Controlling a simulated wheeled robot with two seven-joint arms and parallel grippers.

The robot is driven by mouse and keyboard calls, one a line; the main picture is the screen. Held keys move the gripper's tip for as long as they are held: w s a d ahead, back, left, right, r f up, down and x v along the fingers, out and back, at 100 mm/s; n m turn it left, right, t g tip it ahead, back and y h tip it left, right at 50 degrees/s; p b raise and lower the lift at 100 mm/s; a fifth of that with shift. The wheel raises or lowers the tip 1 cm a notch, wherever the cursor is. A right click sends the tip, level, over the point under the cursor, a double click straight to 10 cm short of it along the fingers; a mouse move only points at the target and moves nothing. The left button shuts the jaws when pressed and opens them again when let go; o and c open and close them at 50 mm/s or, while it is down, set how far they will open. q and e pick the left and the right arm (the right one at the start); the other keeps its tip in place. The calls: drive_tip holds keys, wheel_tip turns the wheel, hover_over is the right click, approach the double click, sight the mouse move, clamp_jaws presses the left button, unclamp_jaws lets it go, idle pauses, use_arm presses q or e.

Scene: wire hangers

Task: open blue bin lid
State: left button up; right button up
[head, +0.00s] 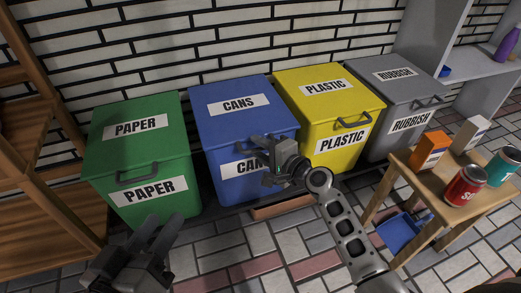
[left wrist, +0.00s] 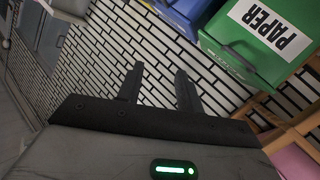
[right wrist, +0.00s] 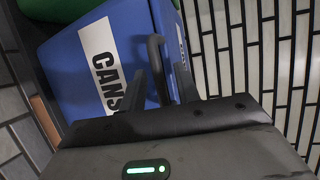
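The blue bin (head: 222,128) marked CANS stands between the green and yellow bins with its lid down. In the right wrist view the dark handle (right wrist: 155,50) of the blue bin (right wrist: 75,65) rises between the fingertips (right wrist: 160,80), which are apart. I cannot tell whether they touch it. My left gripper (head: 160,235) is open and empty in front of the green bin; its spread fingers show in the left wrist view (left wrist: 157,85).
The green PAPER bin (head: 108,155), yellow PLASTIC bin (head: 318,95) and grey RUBBISH bin (head: 385,83) are shut. A wooden table (head: 445,185) with cans and boxes is at the right. A wooden shelf (head: 45,195) is at the left. A blue dustpan (head: 398,232) lies on the floor.

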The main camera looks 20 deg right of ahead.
use_arm(q)
drive_tip(key=shift+w+r, duration=0.1)
drive_tip(key=shift+r, duration=0.25)
use_arm(e)
drive_tip(key=shift+w, duration=0.1)
clamp_jaws()
use_arm(q)
drive_tip(key=shift+r, duration=0.2)
use_arm(e)
drive_tip(key=shift+r, duration=0.1)
